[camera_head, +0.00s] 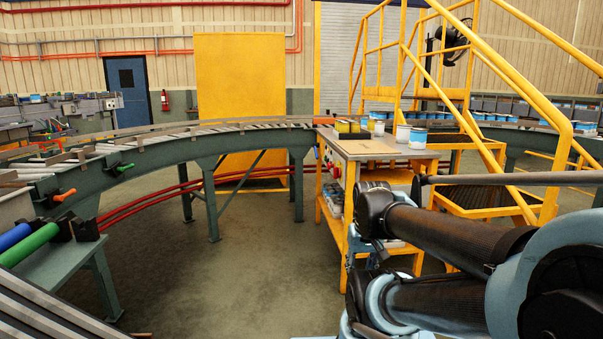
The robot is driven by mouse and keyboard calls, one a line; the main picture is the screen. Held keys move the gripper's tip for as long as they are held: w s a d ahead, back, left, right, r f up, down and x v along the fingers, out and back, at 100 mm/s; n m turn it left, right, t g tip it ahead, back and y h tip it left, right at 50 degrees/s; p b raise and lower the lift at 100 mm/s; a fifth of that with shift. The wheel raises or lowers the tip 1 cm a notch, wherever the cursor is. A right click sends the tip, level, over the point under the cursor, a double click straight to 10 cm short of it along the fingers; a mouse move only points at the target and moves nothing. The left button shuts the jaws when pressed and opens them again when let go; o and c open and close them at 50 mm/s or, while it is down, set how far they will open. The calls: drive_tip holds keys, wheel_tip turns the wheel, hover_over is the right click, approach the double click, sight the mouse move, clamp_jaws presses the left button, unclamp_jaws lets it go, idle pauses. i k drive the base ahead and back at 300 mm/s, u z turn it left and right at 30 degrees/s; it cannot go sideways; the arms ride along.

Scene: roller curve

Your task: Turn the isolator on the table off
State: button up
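A yellow table (383,148) with a light top stands right of centre. A small red part with a pale surround (335,170) shows on its left side, below the top; it may be the isolator, but it is too small to tell its switch position. My arm (440,225), black and light blue, reaches in from the right and hides part of the table's front. I cannot make out my gripper's fingers.
A curved green roller conveyor (165,150) runs from the left behind the table. An orange handle (64,195) and a green handle (124,167) stick out from it. Yellow stairs (480,90) stand behind the table. The floor (245,270) in the middle is clear.

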sight(337, 171)
drive_tip(key=u, duration=0.6)
drive_tip(key=i, duration=1.65)
